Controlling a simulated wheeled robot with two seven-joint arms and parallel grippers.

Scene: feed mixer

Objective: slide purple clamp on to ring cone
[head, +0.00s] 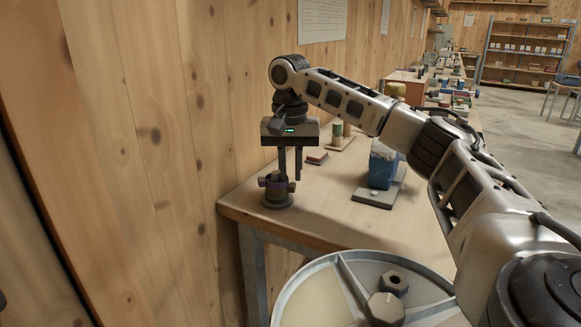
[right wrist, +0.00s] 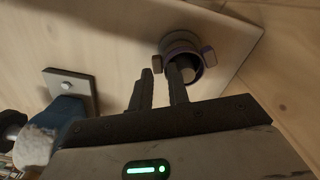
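The dark purple clamp (head: 264,182) sits around the ring cone (head: 277,202) near the left corner of the wooden table. In the right wrist view the clamp (right wrist: 209,57) shows as a ring with small tabs at its sides, around the cone's round body (right wrist: 181,40). My right gripper (head: 291,176) points down at the clamp. Its two fingers are apart with nothing between them. In the right wrist view my right gripper (right wrist: 160,71) has one finger overlapping the clamp's ring and the other beside it; I cannot tell if they touch. My left gripper is out of view.
A blue container (head: 382,165) with white contents stands on a grey plate farther right on the table (head: 330,215). A round, divided metal hopper (head: 335,290) with large nuts is in front. A wooden wall (head: 170,120) runs close along the left.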

